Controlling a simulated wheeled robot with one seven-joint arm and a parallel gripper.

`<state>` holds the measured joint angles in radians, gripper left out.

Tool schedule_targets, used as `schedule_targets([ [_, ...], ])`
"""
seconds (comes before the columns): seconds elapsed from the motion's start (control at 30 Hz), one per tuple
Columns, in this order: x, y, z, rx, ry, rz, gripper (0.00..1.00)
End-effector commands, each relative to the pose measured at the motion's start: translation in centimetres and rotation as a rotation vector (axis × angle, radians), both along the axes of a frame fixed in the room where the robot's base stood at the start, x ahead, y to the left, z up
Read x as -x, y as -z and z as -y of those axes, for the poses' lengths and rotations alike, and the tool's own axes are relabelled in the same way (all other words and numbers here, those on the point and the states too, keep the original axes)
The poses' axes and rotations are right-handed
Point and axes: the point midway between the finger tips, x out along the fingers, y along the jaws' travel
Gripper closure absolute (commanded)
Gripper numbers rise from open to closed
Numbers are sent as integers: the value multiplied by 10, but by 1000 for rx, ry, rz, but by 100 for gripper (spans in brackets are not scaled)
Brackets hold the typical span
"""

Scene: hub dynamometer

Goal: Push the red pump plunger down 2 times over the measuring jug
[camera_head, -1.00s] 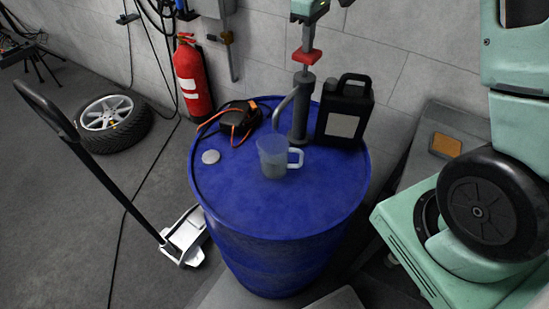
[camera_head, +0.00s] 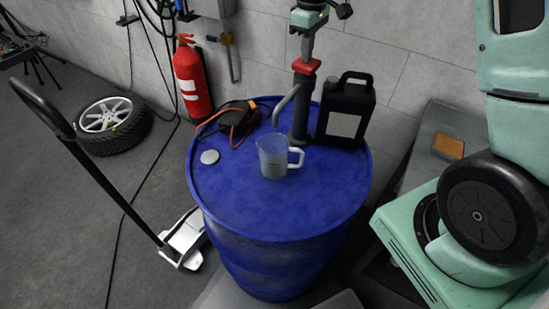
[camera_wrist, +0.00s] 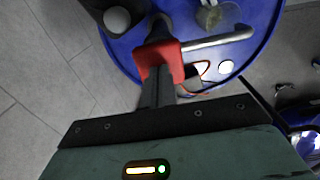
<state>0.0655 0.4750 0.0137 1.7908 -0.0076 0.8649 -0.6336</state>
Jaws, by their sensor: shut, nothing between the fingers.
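The red pump plunger (camera_head: 306,66) sits on top of the dark pump body (camera_head: 299,118) at the back of the blue drum. It also shows in the wrist view (camera_wrist: 160,57). My gripper (camera_head: 307,53) is shut and empty, pointing down, with its fingertips at the top of the plunger; they appear to touch it. In the wrist view my gripper (camera_wrist: 158,82) overlaps the near edge of the red top. The pump's grey spout (camera_head: 284,105) curves down toward the clear measuring jug (camera_head: 271,158), which stands upright on the drum below and in front of the spout's end.
The blue drum (camera_head: 270,205) carries a black canister (camera_head: 346,105) right of the pump, a dark device with an orange cable (camera_head: 238,118), and a pale round cap (camera_head: 209,157). A fire extinguisher (camera_head: 191,80) and a floor jack (camera_head: 183,238) stand left.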

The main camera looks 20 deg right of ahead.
Motion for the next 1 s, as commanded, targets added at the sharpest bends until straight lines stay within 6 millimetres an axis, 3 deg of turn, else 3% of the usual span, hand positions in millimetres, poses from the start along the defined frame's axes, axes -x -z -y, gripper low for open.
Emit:
schedule_targets([
  [1.0,1,11,0,-1,-1,-6,100],
])
